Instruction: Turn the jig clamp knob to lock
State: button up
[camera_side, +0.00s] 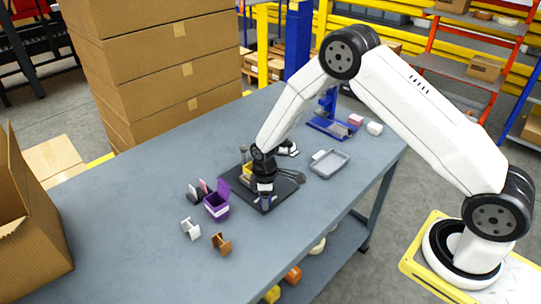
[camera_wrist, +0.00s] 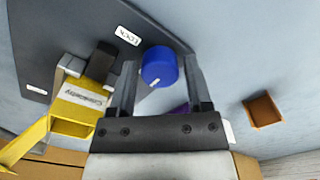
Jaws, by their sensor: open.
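The blue jig clamp knob (camera_wrist: 157,65) is round, with a white pointer line on its top. It sits on the dark jig plate (camera_wrist: 75,25) near the plate's edge. A white label reading LOCK (camera_wrist: 128,36) lies beside the knob. The pointer line slants toward the lower left of the wrist view, away from that label. My gripper (camera_wrist: 160,70) is open, with one finger on each side of the knob; I cannot tell whether they touch it.
A purple box (camera_side: 217,205), a white piece (camera_side: 190,228) and a brown piece (camera_side: 221,243) stand left of the jig. A grey tray (camera_side: 329,164) lies to its right.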

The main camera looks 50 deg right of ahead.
grip_shut()
jog(key=shift+m, duration=0.5)
jog(key=m, duration=0.3)
jog(key=shift+m, duration=0.3)
jog(key=m, duration=1.3)
jog(key=shift+m, duration=0.3)
